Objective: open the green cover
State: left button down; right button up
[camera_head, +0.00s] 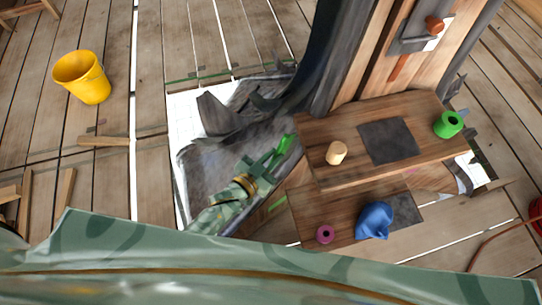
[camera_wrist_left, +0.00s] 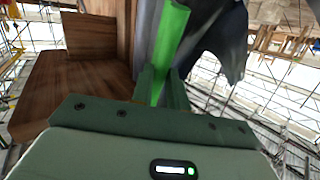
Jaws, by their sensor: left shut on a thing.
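My left gripper (camera_head: 271,162) reaches in from the lower left, left of the wooden steps. It is shut on a bright green bar (camera_head: 285,143), which I take to be part of the green cover. In the left wrist view, the green bar (camera_wrist_left: 168,40) stands up between the fingers of my left gripper (camera_wrist_left: 162,88). A dark grey torn sheet (camera_head: 240,105) lies beyond the gripper; I cannot tell if the bar is joined to it. My right gripper is not in view.
Wooden steps (camera_head: 300,125) carry a pale wooden cylinder (camera_head: 336,153), a green ring (camera_head: 448,124), a purple ring (camera_head: 325,234) and a blue cloth lump (camera_head: 374,221). A dark column rises behind. A yellow bucket (camera_head: 82,78) stands at the upper left on open plank floor.

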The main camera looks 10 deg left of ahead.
pick_arm(q)
jog(key=shift+d, duration=0.2)
jog(key=c, duration=1.4)
grip_release()
jog(key=shift+d, duration=0.1)
jog(key=shift+o, duration=0.2)
jog(key=shift+w, duration=0.1)
jog(key=shift+a, duration=0.2)
jog(key=shift+s+a+r, duration=0.1)
jog(key=shift+s+a, duration=0.05)
jog(key=shift+s, duration=0.15)
jog(key=p+v, duration=0.4)
jog(key=v, duration=1.1)
jog(key=shift+s, duration=0.3)
